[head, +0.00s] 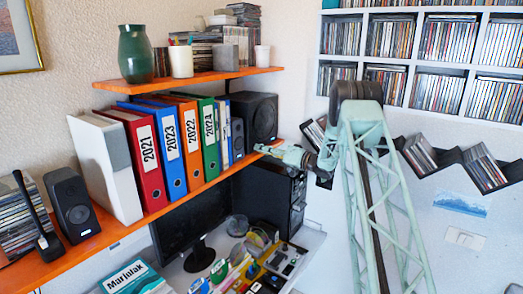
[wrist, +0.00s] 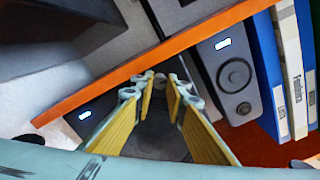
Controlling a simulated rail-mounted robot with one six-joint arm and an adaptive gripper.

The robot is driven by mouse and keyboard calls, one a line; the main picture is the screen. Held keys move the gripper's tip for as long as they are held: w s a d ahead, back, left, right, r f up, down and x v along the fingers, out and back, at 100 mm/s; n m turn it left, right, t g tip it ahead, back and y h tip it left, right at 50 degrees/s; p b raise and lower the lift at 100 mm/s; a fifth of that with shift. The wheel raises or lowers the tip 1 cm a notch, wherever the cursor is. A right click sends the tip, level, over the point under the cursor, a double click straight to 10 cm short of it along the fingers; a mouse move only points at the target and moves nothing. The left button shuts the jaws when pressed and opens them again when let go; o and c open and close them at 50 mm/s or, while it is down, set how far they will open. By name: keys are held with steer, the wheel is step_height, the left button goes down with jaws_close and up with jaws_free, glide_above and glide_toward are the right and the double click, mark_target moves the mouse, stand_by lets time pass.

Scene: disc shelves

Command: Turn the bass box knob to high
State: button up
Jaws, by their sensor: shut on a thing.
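The bass box (head: 254,112) is a large black speaker at the right end of the orange shelf. In the wrist view its front (wrist: 103,103), with a lit blue-white light, shows beside the orange shelf edge. Its knob (wrist: 160,82) is a small greyish round piece between my fingertips, partly covered by them. My gripper (head: 258,148) reaches in from the right at the bass box's lower front. In the wrist view my gripper (wrist: 158,88) has its yellow-padded fingers shut on the knob. The knob's setting cannot be read.
The orange shelf (head: 200,190) runs along the wall. A small speaker (head: 237,138) and upright binders (head: 185,145) stand left of the bass box. A black computer tower (head: 275,195) stands below the shelf, close under my gripper. A monitor (head: 190,215) is further left.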

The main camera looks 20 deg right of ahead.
steer(key=o, duration=0.9)
steer(key=shift+c, duration=0.2)
steer(key=shift+s+d, duration=0.1)
steer(key=shift+s, duration=0.05)
steer(key=v, duration=0.7)
steer(key=shift+s+d, duration=0.15)
steer(key=shift+s, duration=0.1)
steer(key=shift+r, duration=0.1)
